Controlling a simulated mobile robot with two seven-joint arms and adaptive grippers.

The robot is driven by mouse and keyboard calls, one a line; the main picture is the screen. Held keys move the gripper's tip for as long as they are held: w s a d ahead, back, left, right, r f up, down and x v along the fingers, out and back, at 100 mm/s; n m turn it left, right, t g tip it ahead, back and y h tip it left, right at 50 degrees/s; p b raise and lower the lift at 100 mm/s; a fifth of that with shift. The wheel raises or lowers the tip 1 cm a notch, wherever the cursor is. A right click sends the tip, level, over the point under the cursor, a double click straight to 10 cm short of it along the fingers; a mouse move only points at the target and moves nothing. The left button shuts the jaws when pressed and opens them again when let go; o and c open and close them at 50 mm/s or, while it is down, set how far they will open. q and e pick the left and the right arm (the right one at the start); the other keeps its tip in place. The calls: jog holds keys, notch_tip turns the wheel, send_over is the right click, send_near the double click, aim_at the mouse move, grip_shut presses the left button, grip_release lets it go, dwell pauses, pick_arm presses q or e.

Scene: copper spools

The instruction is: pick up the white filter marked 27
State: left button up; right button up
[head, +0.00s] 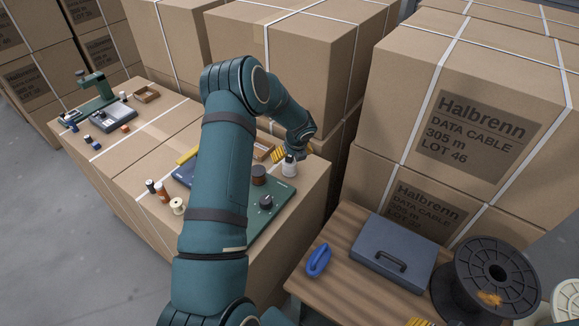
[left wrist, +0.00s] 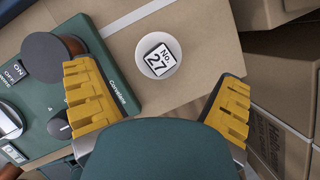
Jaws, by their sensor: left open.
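The white filter (left wrist: 151,70) is round, with a square label reading "No. 27". In the left wrist view it sits on the cardboard top beside the green panel. In the head view it is a small white piece (head: 289,168) near the box's far right edge, just below my left gripper (head: 291,155). My left gripper is open, its yellow ribbed fingers on either side of the filter with gaps, not touching it. It is empty. At the head view's bottom edge only a yellow ribbed tip shows, apparently my right gripper (head: 419,322); its jaws are cut off.
A green panel (left wrist: 105,110) with a knob (head: 266,202) and a dark-topped copper spool (head: 259,175) stands close left of the filter. Several small spools (head: 177,206) stand further left. Tall cartons (head: 315,50) rise behind. A wooden table (head: 340,245) holds a grey case (head: 393,252).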

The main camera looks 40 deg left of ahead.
aim_at(290, 162)
pick_arm(q)
jog(key=shift+x, duration=2.7)
jog(key=shift+s+d, duration=0.1)
jog(key=shift+s, duration=0.05)
jog(key=c, duration=1.3)
